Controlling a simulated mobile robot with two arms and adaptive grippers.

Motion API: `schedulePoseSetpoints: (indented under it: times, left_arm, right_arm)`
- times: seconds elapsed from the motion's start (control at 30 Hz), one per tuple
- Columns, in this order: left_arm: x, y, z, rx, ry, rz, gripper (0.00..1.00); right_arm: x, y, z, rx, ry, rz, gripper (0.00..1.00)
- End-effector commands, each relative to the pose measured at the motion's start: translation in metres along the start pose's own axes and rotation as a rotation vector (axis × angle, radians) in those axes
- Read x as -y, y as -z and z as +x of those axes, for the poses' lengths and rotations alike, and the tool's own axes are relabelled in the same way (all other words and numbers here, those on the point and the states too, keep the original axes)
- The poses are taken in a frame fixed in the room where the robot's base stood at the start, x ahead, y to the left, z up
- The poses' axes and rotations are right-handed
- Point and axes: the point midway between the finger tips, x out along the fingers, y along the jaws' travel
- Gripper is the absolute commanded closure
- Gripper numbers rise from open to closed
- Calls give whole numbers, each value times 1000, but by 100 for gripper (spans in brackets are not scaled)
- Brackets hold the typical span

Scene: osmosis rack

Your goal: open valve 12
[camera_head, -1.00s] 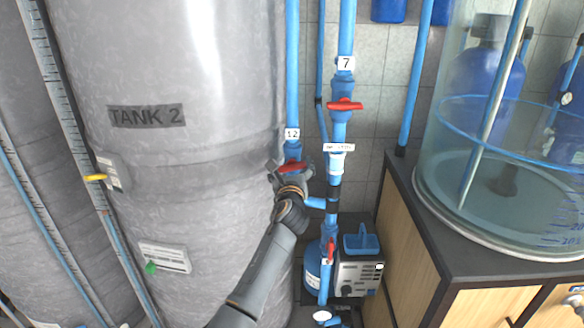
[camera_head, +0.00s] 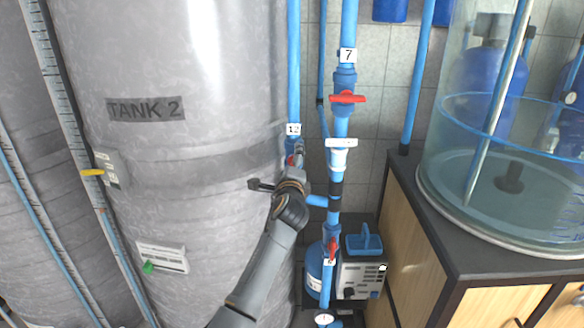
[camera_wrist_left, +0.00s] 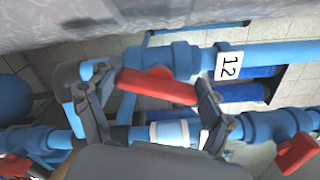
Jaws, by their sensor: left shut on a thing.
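Valve 12 is on the blue vertical pipe (camera_head: 293,70) beside tank 2, under the white label 12 (camera_head: 293,129). Its red handle (camera_head: 291,160) is mostly hidden behind my gripper in the head view. In the left wrist view the red handle (camera_wrist_left: 157,86) shows whole, at a slight angle to the pipe, near the label 12 (camera_wrist_left: 228,66). My left gripper (camera_head: 277,171) is turned at a slant at the valve. In the wrist view its fingers (camera_wrist_left: 152,101) are at the two ends of the handle, shut on it lengthwise. My right gripper is out of view.
Tank 2 (camera_head: 170,190) stands close on the left. To the right is a parallel pipe with valve 7 (camera_head: 347,97), its red handle crosswise. A lower red-handled valve (camera_head: 332,250) and a pump unit (camera_head: 361,270) are below. A cabinet (camera_head: 400,220) stands at right.

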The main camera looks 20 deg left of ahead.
Motion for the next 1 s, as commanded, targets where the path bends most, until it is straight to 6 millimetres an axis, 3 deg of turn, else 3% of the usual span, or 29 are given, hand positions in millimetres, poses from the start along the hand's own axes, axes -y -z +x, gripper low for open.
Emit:
schedulePoseSetpoints:
  times: [0.5, 1.0]
  left_arm:
    - [-4, 1, 0, 0, -2, -359, 51]
    - [-3, 1, 0, 0, -3, -435, 51]
  right_arm:
    - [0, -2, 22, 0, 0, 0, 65]
    - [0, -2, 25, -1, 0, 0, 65]
